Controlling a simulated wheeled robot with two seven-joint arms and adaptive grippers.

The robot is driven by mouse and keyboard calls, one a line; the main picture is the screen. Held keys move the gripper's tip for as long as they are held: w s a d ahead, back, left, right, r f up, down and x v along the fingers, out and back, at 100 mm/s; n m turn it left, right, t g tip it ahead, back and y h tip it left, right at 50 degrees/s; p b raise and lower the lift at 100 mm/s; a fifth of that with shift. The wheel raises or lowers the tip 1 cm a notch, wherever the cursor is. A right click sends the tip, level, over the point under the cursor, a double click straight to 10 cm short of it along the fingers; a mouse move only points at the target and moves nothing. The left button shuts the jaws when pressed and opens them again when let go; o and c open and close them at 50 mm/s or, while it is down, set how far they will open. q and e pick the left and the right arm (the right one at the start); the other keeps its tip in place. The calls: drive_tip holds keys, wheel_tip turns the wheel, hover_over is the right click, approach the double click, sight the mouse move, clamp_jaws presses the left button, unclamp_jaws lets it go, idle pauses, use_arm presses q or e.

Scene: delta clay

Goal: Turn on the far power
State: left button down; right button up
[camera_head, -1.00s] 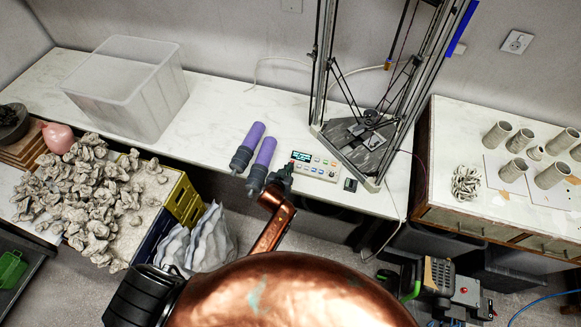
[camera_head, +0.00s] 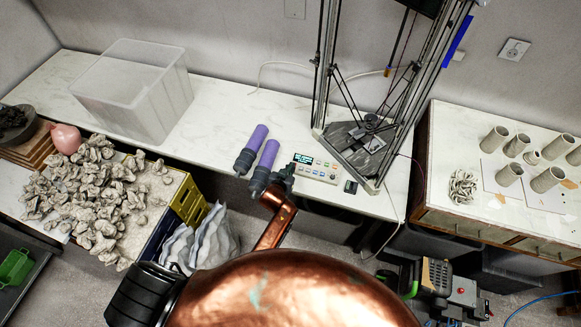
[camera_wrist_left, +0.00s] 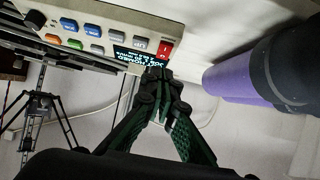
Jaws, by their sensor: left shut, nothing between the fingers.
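A cream control panel (camera_head: 318,168) with a small lit screen and several coloured buttons lies on the white bench in front of the delta printer. It also shows upside down in the left wrist view (camera_wrist_left: 104,28). A red rocker switch (camera_wrist_left: 166,48) sits at the end of the panel beside the screen (camera_wrist_left: 135,57). My left gripper (camera_head: 284,174) is shut and empty at the panel's near left corner. In the left wrist view its fingertips (camera_wrist_left: 156,74) are just below the red switch and overlap the screen's edge; I cannot tell whether they touch. My right gripper is not in view.
Two purple-and-dark cylinders (camera_head: 264,162) lie close left of my gripper. The delta printer frame (camera_head: 362,150) stands behind the panel, with a small black box (camera_head: 351,186) to the panel's right. A clear bin (camera_head: 140,92) stands farther left on the bench.

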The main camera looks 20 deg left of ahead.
use_arm(q)
drive_tip(key=p+v, duration=0.2)
drive_tip(key=v, duration=0.9)
drive_tip(key=shift+s, duration=0.35)
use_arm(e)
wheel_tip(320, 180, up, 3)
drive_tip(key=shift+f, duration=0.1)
use_arm(q)
drive_tip(key=shift+d+f, duration=0.1)
